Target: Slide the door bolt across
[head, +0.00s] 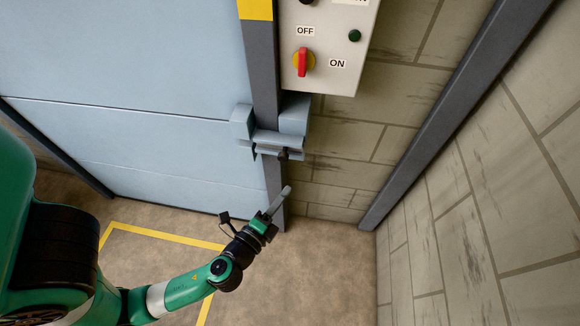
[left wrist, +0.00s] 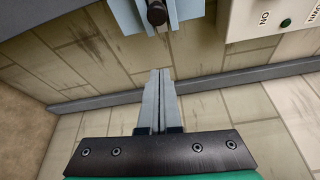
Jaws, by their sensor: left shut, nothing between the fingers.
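The door bolt (head: 277,140) is a blue-grey bar in brackets at the edge of the light blue door (head: 150,90). It spans the dark door post toward a keeper (head: 295,113) on the right. A dark knob (head: 283,154) sits on the bolt; in the left wrist view the knob (left wrist: 156,13) is at the top, partly cut off. My left gripper (head: 287,190) is shut and empty, below the bolt and apart from it. Its two grey fingers (left wrist: 160,72) are together in the left wrist view, pointing toward the knob. My right gripper is not in view.
A control box (head: 330,45) with a red switch (head: 303,62) and OFF and ON labels is on the wall above right of the bolt. Block walls and a dark beam (head: 440,130) stand at right. Yellow lines (head: 165,232) mark the floor.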

